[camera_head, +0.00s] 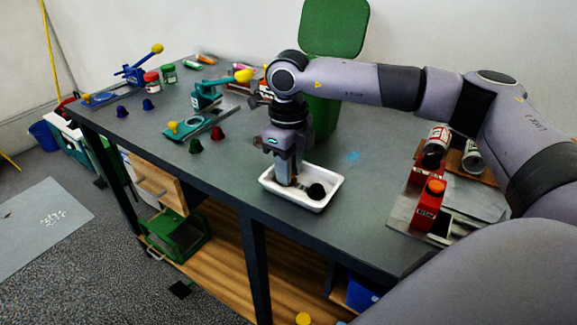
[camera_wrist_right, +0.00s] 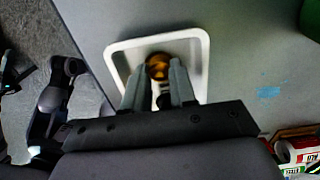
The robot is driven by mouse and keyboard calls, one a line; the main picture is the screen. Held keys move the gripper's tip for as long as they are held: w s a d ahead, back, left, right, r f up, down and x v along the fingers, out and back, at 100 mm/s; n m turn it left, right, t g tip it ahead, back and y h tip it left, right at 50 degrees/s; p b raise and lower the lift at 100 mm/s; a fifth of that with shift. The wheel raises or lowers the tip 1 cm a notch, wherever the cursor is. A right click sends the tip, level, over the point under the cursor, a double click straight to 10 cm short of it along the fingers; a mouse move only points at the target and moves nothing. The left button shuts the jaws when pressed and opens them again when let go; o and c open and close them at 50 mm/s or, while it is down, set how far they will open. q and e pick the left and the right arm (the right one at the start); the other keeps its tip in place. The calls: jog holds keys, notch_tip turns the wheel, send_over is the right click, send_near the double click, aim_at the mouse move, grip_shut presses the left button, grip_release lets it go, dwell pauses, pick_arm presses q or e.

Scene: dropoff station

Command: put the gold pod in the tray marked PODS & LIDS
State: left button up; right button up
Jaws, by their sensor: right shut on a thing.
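My right gripper (camera_head: 287,180) points straight down inside the white tray (camera_head: 331,199) near the front of the workbench. In the right wrist view its two fingers (camera_wrist_right: 157,90) are closed on the gold pod (camera_wrist_right: 157,66), which shows as a round amber-gold end between the fingertips. The white tray also shows around it in the right wrist view (camera_wrist_right: 205,66). In the head view the fingers hide the pod. A dark round thing (camera_head: 316,191) lies in the tray to the right of the fingers. No marking on the tray is readable. My left gripper is not in view.
Green and red pods (camera_head: 217,132) and blue pods (camera_head: 148,104) stand to the left. A teal press (camera_head: 206,97) is behind them. A red device (camera_head: 427,208) and cans (camera_head: 437,139) stand at the right. A green bin (camera_head: 333,30) is at the back.

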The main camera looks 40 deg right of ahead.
jog(key=shift+f, duration=0.2)
jog(key=o, duration=0.8)
jog(key=shift+r, duration=0.1)
jog(key=shift+c, duration=0.2)
jog(key=shift+r, duration=0.1)
jog(key=shift+r, duration=0.25)
notch_tip(320, 180, up, 12)
jog(key=shift+f, duration=0.2)
